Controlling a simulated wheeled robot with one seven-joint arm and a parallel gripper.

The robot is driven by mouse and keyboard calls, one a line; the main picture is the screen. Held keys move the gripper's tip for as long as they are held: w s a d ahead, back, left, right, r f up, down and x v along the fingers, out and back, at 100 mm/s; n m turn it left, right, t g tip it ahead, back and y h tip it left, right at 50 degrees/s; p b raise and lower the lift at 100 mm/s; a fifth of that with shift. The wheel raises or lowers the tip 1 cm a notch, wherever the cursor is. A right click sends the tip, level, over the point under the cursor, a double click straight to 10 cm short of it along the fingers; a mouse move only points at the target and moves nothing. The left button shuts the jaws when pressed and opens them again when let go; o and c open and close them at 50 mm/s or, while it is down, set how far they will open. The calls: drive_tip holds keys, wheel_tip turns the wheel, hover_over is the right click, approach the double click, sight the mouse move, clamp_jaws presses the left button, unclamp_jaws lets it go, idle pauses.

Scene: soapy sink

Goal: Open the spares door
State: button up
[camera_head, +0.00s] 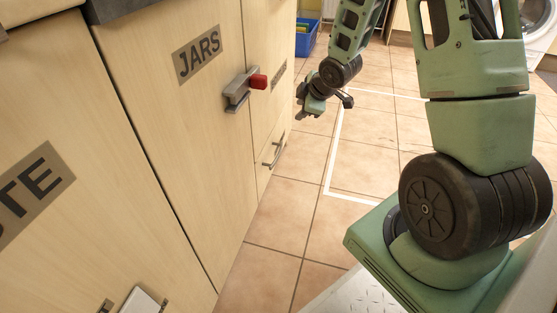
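No label that I can read says "spares". A narrower pale wood front (260,117) beyond the jars door carries a small label (279,71) too oblique to read. Below it is a front with a grey bar handle (273,152). The jars door (180,110) looks shut and has a grey latch or handle (238,90) with a red end piece (258,81). My gripper (309,108) is in front of the far cabinet fronts, seemingly apart from them and above the floor.
A front at the left bears a label ending in "TE" (30,190), with a pale fitting (140,301) at the bottom edge. A blue bin (306,40) stands beyond my gripper. A white appliance (537,22) is at top right. The tiled floor (290,215) beside the cabinets is clear.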

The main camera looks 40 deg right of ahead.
drive_tip(key=w+d+f+n+t+y, duration=0.1)
drive_tip(key=d+f+n+t+y, duration=0.1)
drive_tip(key=d+f+n, duration=0.4)
drive_tip(key=n+t+y, duration=0.5)
drive_tip(key=n+y, duration=0.4)
approach(279, 154)
drive_tip(key=shift+f+b+x, duration=0.2)
drive_tip(key=shift+b+x, duration=1.65)
drive_tip(key=shift+x, duration=0.7)
drive_tip(key=shift+f+b+x, duration=0.2)
drive_tip(key=shift+b+x, duration=1.65)
drive_tip(key=shift+x, duration=0.7)
clamp_jaws()
